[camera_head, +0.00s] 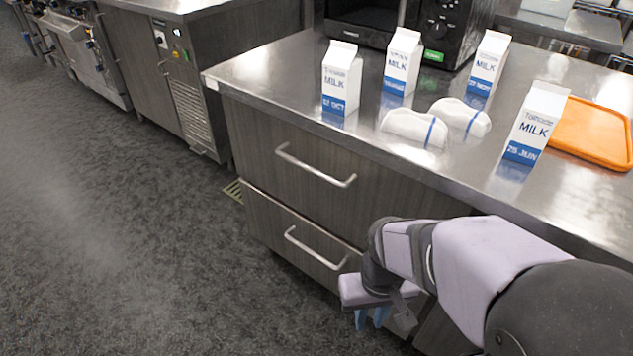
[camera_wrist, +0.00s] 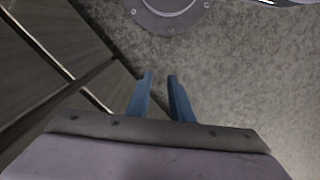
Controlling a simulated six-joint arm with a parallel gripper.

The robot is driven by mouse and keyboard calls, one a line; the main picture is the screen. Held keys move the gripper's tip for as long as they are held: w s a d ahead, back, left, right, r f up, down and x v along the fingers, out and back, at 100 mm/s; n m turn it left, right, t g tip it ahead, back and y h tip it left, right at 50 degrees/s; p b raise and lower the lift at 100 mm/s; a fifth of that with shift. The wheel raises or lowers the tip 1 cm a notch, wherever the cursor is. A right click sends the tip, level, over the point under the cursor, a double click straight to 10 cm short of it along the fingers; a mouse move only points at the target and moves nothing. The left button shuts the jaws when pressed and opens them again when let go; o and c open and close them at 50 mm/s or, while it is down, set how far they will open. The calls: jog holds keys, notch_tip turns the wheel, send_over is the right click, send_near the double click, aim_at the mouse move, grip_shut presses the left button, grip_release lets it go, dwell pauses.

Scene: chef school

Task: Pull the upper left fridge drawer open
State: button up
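The upper left fridge drawer (camera_head: 265,150) has a dark wood-grain front under the steel counter and looks shut. Its silver bar handle (camera_head: 315,168) is in full view in the head view. My gripper (camera_head: 370,319) points down, in front of and below the lower drawer's right part, clear of the upper handle. Its two blue fingers are apart with nothing between them. They also show in the wrist view (camera_wrist: 160,76), over the floor. Drawer fronts with bright bars (camera_wrist: 40,45) run along the left of that view; I cannot tell which bar is which handle.
The lower drawer (camera_head: 270,225) with its own handle (camera_head: 306,250) sits beneath and looks shut. On the counter (camera_head: 270,75) stand several milk cartons (camera_head: 341,78), two white objects (camera_head: 415,128) and an orange tray (camera_head: 590,130). The floor (camera_head: 130,230) to the left is clear.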

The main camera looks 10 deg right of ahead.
jog(key=s+a+f+n+g+h, duration=0.25)
jog(key=a+f+n, duration=0.35)
jog(key=a, duration=0.4)
jog(key=n+t+h, duration=0.4)
jog(key=t+h, duration=0.5)
jog(key=t, duration=0.5)
send_near(303, 168)
jog(key=r+x, duration=0.1)
jog(key=x, duration=0.3)
jog(key=shift+s+a+f+m, duration=0.15)
jog(key=shift+f+m, duration=0.1)
jog(key=shift+m, duration=0.25)
jog(key=shift+g+y, duration=0.25)
jog(key=shift+b+x, duration=0.3)
jog(key=shift+x, duration=3.4)
